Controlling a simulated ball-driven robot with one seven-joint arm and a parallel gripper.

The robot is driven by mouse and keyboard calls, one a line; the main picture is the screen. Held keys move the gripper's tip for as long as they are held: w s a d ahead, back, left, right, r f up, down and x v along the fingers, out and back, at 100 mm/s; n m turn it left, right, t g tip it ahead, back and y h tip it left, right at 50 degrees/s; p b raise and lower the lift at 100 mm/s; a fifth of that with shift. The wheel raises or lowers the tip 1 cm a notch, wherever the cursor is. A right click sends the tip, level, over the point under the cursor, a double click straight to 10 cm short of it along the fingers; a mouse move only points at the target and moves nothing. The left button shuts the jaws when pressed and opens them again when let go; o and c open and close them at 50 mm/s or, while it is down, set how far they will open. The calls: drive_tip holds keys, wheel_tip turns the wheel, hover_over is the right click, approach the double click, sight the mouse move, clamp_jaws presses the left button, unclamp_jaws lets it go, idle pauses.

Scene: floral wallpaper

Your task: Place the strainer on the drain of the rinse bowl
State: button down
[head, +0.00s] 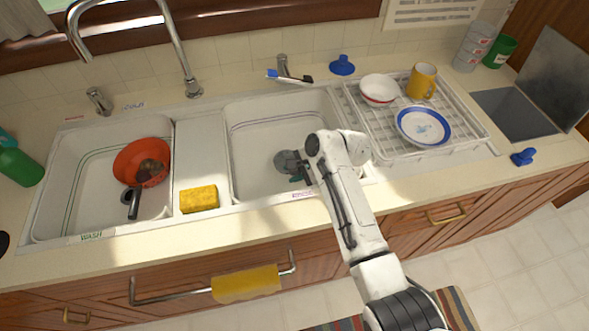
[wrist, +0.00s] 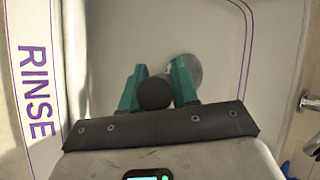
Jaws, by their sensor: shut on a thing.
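My gripper (head: 298,178) is low inside the white rinse bowl (head: 250,125). In the wrist view its teal fingers (wrist: 155,85) are shut on a dark round piece, which I take to be the strainer (wrist: 155,94). The strainer's lower part is hidden by the fingers and its own top. The grey round drain (head: 284,160) is on the bowl's floor, just left of my gripper in the head view. In the wrist view the drain (wrist: 190,68) shows beyond and right of the strainer, partly covered by the right finger. I cannot tell whether the strainer touches the bowl's floor.
The wash bowl (head: 60,200) at left holds a red bowl (head: 128,160) and a dark-handled utensil (head: 134,205). A yellow sponge (head: 199,198) lies between the bowls. The dish rack (head: 460,147) with crockery stands right. A brush (head: 290,78) lies behind the rinse bowl.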

drive_tip(key=shift+f, duration=0.2)
drive_tip(key=c, duration=0.8)
unclamp_jaws()
drive_tip(key=shift+c, duration=0.2)
drive_tip(key=shift+r, duration=0.25)
drive_tip(key=v, duration=1.1)
drive_tip(key=shift+d+r, duration=0.25)
drive_tip(key=shift+r, duration=0.05)
drive_tip(key=shift+s, duration=0.15)
